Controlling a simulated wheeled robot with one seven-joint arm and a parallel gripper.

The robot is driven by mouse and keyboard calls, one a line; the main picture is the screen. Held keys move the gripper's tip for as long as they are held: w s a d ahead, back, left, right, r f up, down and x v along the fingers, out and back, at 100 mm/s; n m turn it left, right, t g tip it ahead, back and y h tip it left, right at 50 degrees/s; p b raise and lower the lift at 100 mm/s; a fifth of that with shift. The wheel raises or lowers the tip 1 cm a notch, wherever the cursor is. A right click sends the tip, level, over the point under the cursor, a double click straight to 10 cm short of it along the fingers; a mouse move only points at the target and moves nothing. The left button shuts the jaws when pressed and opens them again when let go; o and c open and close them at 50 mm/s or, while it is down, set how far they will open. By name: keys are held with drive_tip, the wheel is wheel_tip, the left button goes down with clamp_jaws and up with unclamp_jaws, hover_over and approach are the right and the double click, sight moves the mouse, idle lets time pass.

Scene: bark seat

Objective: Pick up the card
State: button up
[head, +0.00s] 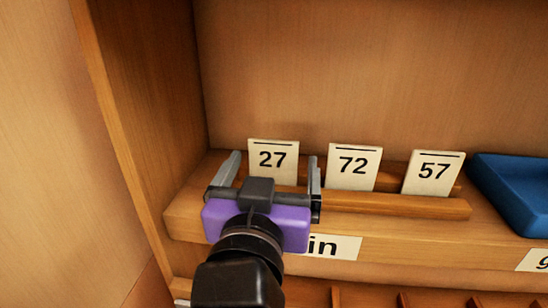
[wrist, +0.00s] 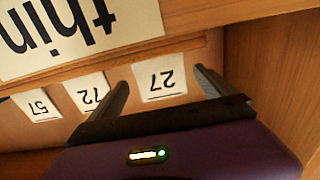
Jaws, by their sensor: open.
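Three white cards with black numbers stand in a wooden rack (head: 415,207) on a shelf. Card 27 (head: 284,147) is at the left, card 72 (head: 353,173) in the middle and card 57 (head: 433,184) at the right. My gripper (head: 274,160) is open in front of card 27, with one finger on each side of it. In the wrist view, card 27 (wrist: 161,83) shows upside down between the two fingers, with a gap on both sides. Cards 72 (wrist: 86,93) and 57 (wrist: 37,106) stand outside the fingers.
A blue tray (head: 510,190) sits on the shelf to the right of the rack. A wooden side wall (head: 135,130) rises close on the left. Space above the cards is clear.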

sight(273, 160)
drive_tip(key=w, duration=0.1)
drive_tip(key=w+p, duration=0.1)
drive_tip(key=w, duration=0.2)
drive_tip(key=shift+w+d+p, duration=0.25)
drive_tip(key=shift+d+p, duration=0.1)
drive_tip(key=shift+d, duration=0.05)
drive_tip(key=shift+w, duration=0.45)
drive_tip(key=c, duration=1.4)
drive_tip(key=shift+r, duration=0.1)
